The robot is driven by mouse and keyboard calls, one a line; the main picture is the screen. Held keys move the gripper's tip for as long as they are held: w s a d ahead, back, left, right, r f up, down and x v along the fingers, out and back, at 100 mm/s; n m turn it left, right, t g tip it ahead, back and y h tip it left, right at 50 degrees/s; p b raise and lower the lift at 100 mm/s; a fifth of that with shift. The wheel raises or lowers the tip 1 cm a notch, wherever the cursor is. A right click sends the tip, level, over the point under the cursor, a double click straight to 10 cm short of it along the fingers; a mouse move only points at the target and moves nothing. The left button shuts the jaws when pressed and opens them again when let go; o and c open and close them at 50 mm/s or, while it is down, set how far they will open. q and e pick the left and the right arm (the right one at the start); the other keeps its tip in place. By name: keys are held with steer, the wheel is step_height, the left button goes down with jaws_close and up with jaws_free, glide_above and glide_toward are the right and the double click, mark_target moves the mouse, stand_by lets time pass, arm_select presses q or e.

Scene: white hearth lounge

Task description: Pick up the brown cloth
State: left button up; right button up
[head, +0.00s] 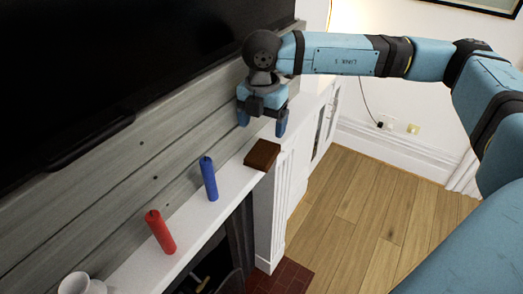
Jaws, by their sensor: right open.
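The brown cloth (262,155) looks like a small, flat, folded square. It lies on the white mantel shelf (232,186) near the shelf's right end. My right gripper (262,127) points down above the cloth, with its two blue fingers apart and nothing between them. The fingertips appear a little above and behind the cloth in the picture, not touching it. My left gripper is not in the head view.
A blue candle (209,180) stands left of the cloth, and a red candle (160,232) stands further left. A white cup (81,284) is at the lower left. A black television (110,70) hangs above on grey boards. Open wooden floor (350,215) lies right.

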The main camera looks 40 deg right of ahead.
mark_target(264, 150)
step_height(264, 150, down, 3)
steer(key=shift+w+f+p, duration=0.1)
steer(key=shift+f+p, duration=0.15)
steer(key=shift+p, duration=0.05)
steer(key=f, duration=0.1)
steer(key=f+p, duration=0.1)
steer(key=f, duration=0.1)
steer(key=shift+d+f, duration=0.25)
steer(key=shift+f, duration=0.65)
steer(key=c, duration=0.7)
steer(key=shift+r, duration=0.1)
